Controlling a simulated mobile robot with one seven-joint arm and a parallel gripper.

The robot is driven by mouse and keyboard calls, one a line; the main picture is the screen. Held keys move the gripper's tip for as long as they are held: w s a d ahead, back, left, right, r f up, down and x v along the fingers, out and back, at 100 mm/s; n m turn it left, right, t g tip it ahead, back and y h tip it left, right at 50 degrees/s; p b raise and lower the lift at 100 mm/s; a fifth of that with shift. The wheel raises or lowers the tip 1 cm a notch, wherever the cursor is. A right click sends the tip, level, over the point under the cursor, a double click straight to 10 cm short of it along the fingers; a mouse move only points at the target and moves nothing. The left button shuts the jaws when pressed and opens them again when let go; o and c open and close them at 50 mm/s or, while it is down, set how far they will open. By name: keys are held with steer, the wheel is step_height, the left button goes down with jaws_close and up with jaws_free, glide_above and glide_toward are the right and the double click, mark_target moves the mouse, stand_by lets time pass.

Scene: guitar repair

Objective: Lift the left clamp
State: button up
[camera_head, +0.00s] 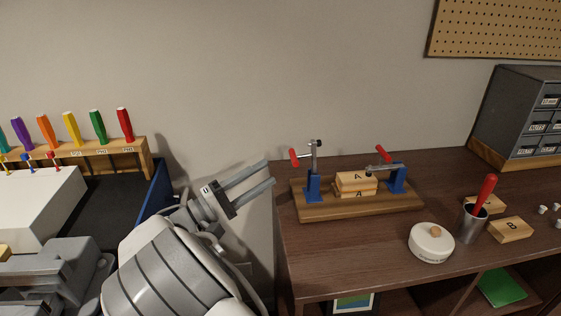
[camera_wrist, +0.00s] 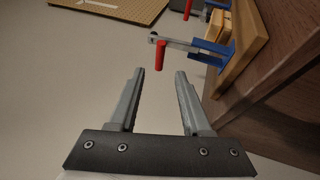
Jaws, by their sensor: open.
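The left clamp (camera_head: 313,188) has a blue base on the left end of a wooden board (camera_head: 345,211). Its metal arm stands upright, clear of the blocks, and its red handle (camera_head: 294,158) points left. In the wrist view the nearer clamp (camera_wrist: 212,52) shows its red handle (camera_wrist: 161,57) just beyond the fingertips. My gripper (camera_head: 269,174) is open and empty, left of the left clamp and apart from it. Both fingers also show in the wrist view (camera_wrist: 160,72). The right clamp (camera_head: 396,180) has its arm lowered over two stacked wooden blocks (camera_head: 356,184) marked A.
The board lies on a dark wooden bench (camera_head: 330,255). A white round container (camera_head: 431,243), a metal cup (camera_head: 470,224) with a red-handled tool, and a block marked B (camera_head: 511,230) stand to its right. A screwdriver rack (camera_head: 141,150) is at left.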

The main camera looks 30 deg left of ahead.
steer(key=shift+v, duration=1.6)
